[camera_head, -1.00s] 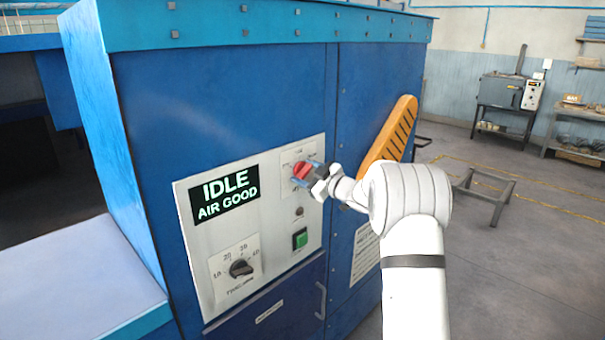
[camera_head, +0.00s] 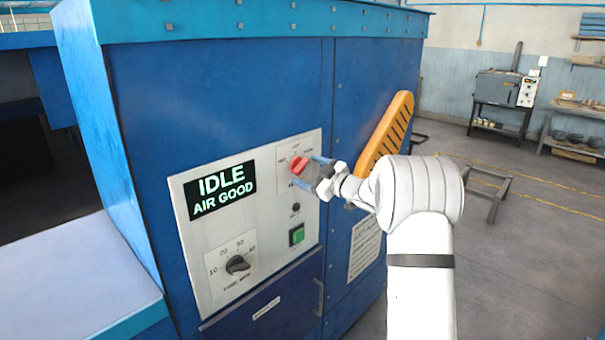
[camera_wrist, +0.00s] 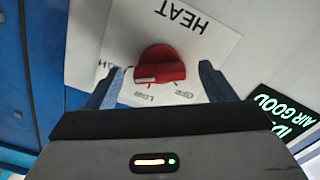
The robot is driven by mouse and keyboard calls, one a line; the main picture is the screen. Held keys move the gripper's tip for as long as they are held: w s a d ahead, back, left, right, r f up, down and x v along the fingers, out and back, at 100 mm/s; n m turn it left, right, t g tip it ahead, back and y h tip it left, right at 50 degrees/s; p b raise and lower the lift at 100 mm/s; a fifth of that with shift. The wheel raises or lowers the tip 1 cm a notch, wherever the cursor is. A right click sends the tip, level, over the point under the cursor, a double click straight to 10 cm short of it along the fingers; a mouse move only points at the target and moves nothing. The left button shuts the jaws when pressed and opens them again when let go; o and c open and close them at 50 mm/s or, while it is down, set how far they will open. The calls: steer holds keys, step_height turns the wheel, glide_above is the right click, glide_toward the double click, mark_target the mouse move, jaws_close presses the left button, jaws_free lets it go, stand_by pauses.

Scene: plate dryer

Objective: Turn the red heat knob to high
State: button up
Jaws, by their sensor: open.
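The red heat knob (camera_head: 299,165) sits on a white plate at the top right of the control panel. In the wrist view the red knob (camera_wrist: 160,62) lies between my finger tips, under an upside-down "HEAT" label (camera_wrist: 184,16). The "LOW" and "OFF" labels lie below it, and a partly hidden label ending in H is at its left. The knob's grip bar runs nearly level there, with a pale mark at its left end. My gripper (camera_head: 312,172) is open in front of the knob, with a finger (camera_wrist: 113,88) on each side. No finger clearly touches it.
The panel (camera_head: 283,268) also has a lit "IDLE AIR GOOD" display (camera_head: 222,190), a green button (camera_head: 297,235) and a black timer knob (camera_head: 238,264). A yellow slotted piece (camera_head: 390,135) juts from the blue machine (camera_head: 240,90) near my arm. Open floor lies at the right.

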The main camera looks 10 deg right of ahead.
steer(key=b+v, duration=0.1)
steer(key=v, duration=0.4)
steer(key=s+d+r+m+h, duration=0.2)
steer(key=s+r+m+h, duration=0.1)
steer(key=s+m+h, duration=0.75)
steer(key=s+a+f+g+h, duration=0.1)
steer(key=s+f+g, duration=0.1)
steer(key=s, duration=0.6)
steer(key=s+f+m+g+h+b, duration=0.1)
steer(key=s+f+g, duration=0.2)
steer(key=s, duration=0.6)
steer(key=shift+a+g, duration=0.4)
steer(key=s+a+f+g, duration=0.1)
steer(key=s+f, duration=0.1)
steer(key=s, duration=0.3)
steer(key=s+a+f+m+g+y, duration=0.1)
steer(key=s+a+f+g, duration=0.1)
steer(key=s, duration=0.4)
steer(key=s+a+f+g+y, duration=0.1)
steer(key=s+a+f+g, duration=0.1)
steer(key=s, duration=0.4)
steer(key=shift+s+a+f+m, duration=0.2)
steer(key=shift+a+f+m, duration=0.05)
steer(key=shift+f, duration=0.2)
steer(key=shift+c, duration=0.2)
